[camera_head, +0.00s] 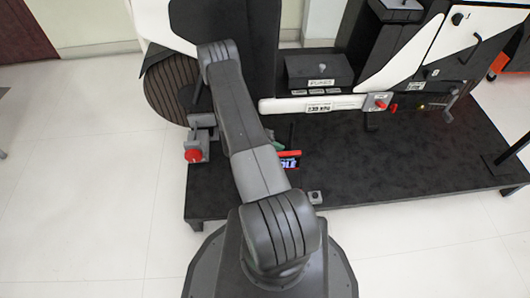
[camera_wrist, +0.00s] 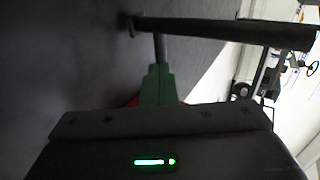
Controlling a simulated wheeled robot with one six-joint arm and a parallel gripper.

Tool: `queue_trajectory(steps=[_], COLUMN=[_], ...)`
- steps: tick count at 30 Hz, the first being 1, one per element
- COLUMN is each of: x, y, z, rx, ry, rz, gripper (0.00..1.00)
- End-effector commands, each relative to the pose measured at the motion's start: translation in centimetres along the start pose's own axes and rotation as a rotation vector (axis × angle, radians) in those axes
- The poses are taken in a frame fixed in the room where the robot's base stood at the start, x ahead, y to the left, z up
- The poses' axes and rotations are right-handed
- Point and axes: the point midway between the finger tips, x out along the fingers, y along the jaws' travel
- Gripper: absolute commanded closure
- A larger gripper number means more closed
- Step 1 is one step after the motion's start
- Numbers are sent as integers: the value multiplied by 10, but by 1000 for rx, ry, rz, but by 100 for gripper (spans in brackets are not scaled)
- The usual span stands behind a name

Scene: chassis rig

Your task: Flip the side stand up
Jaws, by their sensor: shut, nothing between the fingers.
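My gripper (camera_wrist: 158,82) shows as green fingers, shut and empty, in the middle of the wrist view. A dark bar (camera_wrist: 235,30) crosses the upper part of that view, with a short dark post (camera_wrist: 160,47) between it and the fingers. The bar looks like the side stand, but I cannot be sure. I cannot tell whether the fingers touch the post.
A black platform (camera_head: 400,165) carries the rig. A red knob (camera_head: 193,155) on a grey bracket is at left, near a ribbed wheel (camera_head: 165,90). Another red-tipped fitting (camera_head: 380,104) is on the rig's right. Pale floor (camera_head: 90,190) at left is clear.

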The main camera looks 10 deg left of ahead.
Motion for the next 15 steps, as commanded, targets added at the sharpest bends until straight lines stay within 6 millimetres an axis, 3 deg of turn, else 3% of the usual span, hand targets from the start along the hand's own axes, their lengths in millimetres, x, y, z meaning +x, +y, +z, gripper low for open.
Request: queue_trajectory(steps=[6,15], x=[26,30], y=[1,0], z=[0,0], rx=[0,-1], ry=[1,-1], rz=[0,0], gripper=[100,100])
